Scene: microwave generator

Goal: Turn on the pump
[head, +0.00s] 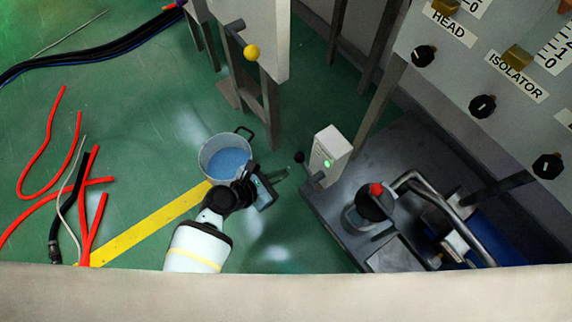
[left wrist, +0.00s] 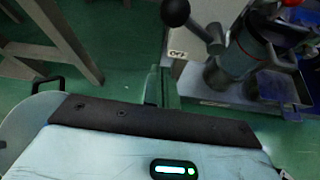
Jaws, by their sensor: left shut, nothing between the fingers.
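A small white switch box (head: 328,150) with a lit green light stands at the left edge of the dark machine bench. Its lever ends in a black knob (head: 299,157) on the left side. The lever knob (left wrist: 175,12) also shows at the top of the left wrist view, above a small label (left wrist: 177,54) too blurred to read surely. A pump-like unit (head: 371,206) with a red-topped black cap stands on the bench. My left gripper (head: 284,172) is shut and empty, just left of and below the knob, apart from it. Its fingers (left wrist: 161,86) point toward the box. My right gripper is out of view.
A bucket of blue liquid (head: 228,157) stands on the floor beside my left wrist. A grey cabinet (head: 262,35) with a yellow-knobbed lever is behind it. A panel with dials (head: 500,85) is at upper right. Red hoses (head: 92,195) lie at left.

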